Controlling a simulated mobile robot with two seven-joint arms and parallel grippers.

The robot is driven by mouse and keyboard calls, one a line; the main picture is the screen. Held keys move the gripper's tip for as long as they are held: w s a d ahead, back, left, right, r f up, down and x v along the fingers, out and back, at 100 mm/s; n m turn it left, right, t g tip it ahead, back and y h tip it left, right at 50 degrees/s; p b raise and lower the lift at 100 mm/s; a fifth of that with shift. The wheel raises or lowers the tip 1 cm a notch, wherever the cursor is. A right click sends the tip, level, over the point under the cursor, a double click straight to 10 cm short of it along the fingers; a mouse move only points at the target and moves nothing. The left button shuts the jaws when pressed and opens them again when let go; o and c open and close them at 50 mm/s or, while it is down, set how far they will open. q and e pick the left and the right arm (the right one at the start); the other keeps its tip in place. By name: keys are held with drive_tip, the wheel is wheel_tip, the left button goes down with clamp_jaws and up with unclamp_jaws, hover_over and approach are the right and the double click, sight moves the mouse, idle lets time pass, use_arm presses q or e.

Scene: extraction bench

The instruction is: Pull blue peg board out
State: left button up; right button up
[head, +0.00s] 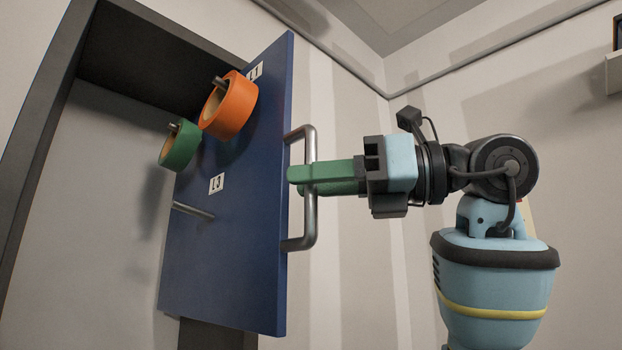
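The blue peg board (235,240) is an upright dark blue panel standing out from a dark-framed recess in the wall. A grey metal bar handle (311,225) is fixed to its right edge. My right gripper (300,180) reaches in from the right. Its green fingers lie across the middle of the handle, one on each side of the bar, and look shut on it. Part of the bar is hidden by the fingers. My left gripper is not in view.
An orange tape roll (229,106) and a green tape roll (181,145) hang on pegs on the board's left face. A bare peg (193,211) sticks out below, near the L3 label (216,183). The dark recess frame (50,120) stands left of the board.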

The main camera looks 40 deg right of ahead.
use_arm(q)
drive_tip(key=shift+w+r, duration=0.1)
use_arm(e)
drive_tip(key=shift+w+a, duration=0.3)
drive_tip(key=shift+w, duration=0.05)
drive_tip(key=shift+c, duration=0.3)
clamp_jaws()
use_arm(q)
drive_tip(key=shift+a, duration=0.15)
use_arm(e)
drive_tip(key=shift+d, duration=0.1)
